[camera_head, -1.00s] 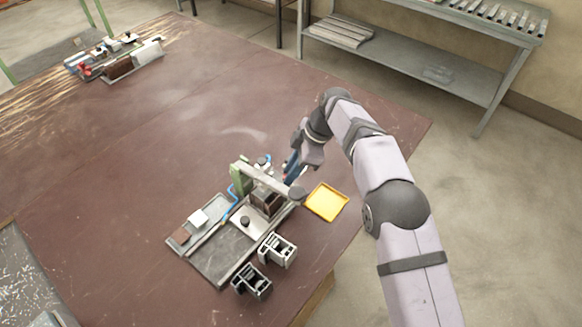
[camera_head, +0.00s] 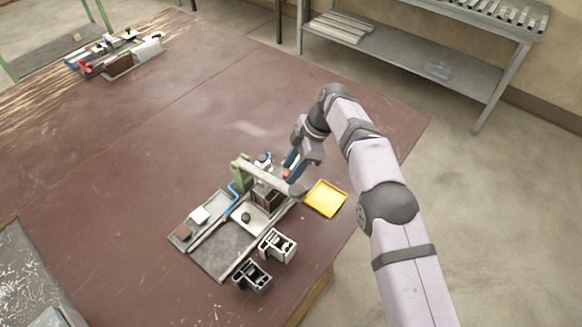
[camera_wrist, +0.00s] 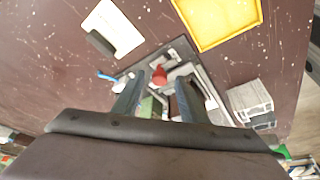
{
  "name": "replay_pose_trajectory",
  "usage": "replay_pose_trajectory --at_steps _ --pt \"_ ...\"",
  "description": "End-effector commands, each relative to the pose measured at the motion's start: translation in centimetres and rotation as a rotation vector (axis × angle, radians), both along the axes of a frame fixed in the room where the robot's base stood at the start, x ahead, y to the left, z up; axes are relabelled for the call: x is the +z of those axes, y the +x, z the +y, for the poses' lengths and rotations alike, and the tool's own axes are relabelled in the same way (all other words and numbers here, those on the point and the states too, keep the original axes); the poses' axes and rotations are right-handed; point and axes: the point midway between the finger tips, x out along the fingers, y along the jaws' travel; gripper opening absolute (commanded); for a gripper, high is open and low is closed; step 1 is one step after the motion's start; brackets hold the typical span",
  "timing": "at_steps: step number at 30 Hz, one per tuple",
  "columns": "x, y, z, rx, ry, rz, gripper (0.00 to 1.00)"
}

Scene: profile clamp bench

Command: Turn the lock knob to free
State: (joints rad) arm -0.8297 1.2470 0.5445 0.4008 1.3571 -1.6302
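A small red knob (camera_wrist: 159,75) sits on the clamp fixture in the wrist view; I take it for the lock knob. A bit of red also shows just below my fingers in the head view (camera_head: 286,174). My gripper (camera_wrist: 158,82) is open, with one finger on each side of the knob in the picture; I see no clear contact. In the head view my gripper (camera_head: 290,162) points down at the back right of the fixture (camera_head: 224,252). A green post (camera_head: 240,173) carries a pale bar (camera_head: 265,180) across a brown block.
A yellow tray (camera_head: 326,199) lies just right of the fixture. Two slotted blocks, one light (camera_head: 277,246) and one dark (camera_head: 252,277), stand at its front right. Another cluster of parts (camera_head: 115,55) is at the far left. The middle of the brown table (camera_head: 190,120) is clear.

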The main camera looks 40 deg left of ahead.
Motion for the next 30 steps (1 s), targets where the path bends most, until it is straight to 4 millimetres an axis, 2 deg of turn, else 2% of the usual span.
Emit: replay_pose_trajectory --at_steps 11,14,24,30 --pt "0.5 0.2 -0.1 -0.002 0.002 -0.001 0.38" --pt "1.3 0.5 -0.3 -0.002 0.003 -0.002 0.38" --pt "5.7 1.7 -1.5 -0.002 0.002 0.000 0.38" --pt "6.7 2.0 -1.9 -0.001 0.001 0.000 0.38"
